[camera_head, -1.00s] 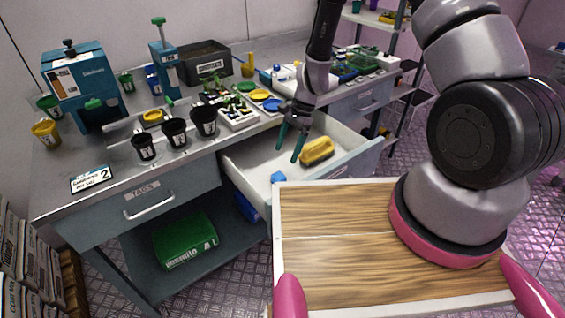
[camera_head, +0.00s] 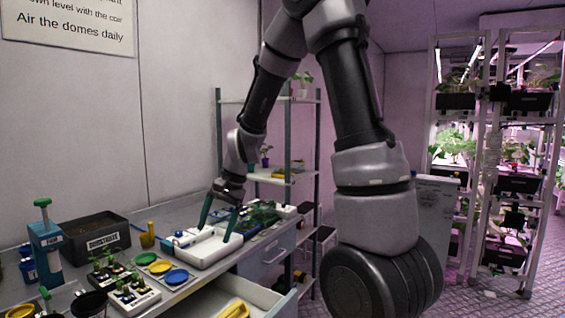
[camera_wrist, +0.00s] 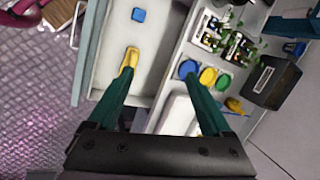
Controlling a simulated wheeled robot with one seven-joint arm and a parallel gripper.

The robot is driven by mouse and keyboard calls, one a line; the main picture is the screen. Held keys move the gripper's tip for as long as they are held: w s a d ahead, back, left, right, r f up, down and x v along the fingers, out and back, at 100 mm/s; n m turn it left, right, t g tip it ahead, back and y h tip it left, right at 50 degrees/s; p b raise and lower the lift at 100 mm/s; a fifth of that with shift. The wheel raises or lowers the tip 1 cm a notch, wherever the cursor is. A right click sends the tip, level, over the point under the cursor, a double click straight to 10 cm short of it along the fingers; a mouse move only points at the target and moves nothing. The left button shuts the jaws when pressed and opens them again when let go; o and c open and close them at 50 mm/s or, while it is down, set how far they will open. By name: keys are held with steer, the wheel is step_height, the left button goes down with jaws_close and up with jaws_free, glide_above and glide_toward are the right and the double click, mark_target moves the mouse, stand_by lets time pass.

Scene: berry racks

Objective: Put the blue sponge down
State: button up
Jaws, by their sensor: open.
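The blue sponge (camera_wrist: 138,14) is a small blue block lying on the white floor of the open drawer (camera_wrist: 112,45), at the top of the wrist view. It is outside the head view. My gripper (camera_wrist: 160,74) is open, with its green fingers spread wide and nothing between them. In the head view, my gripper (camera_head: 216,231) hangs with its fingers pointing down, in front of the white tray on the bench. It is apart from the sponge.
A yellow brush-like object (camera_wrist: 130,58) lies in the drawer near the left finger. Blue, yellow and green dishes (camera_head: 176,277), seedling trays (camera_head: 132,293), a dark substrate box (camera_head: 88,238) and the white tray (camera_head: 207,250) crowd the bench. Shelving (camera_head: 318,150) stands behind.

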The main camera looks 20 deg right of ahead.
steer(key=s+d+r+n+t+h, duration=0.1)
steer(key=s+d+r+t, duration=0.2)
steer(key=s+d+r, duration=0.3)
steer(key=s+d+r+n+t+h, duration=0.1)
steer(key=s+d+r+n+t, duration=0.1)
steer(key=s+d+r, duration=0.4)
steer(key=s+r+t, duration=0.1)
steer(key=s+r, duration=0.4)
steer(key=r, duration=0.3)
steer(key=shift+w, duration=0.1)
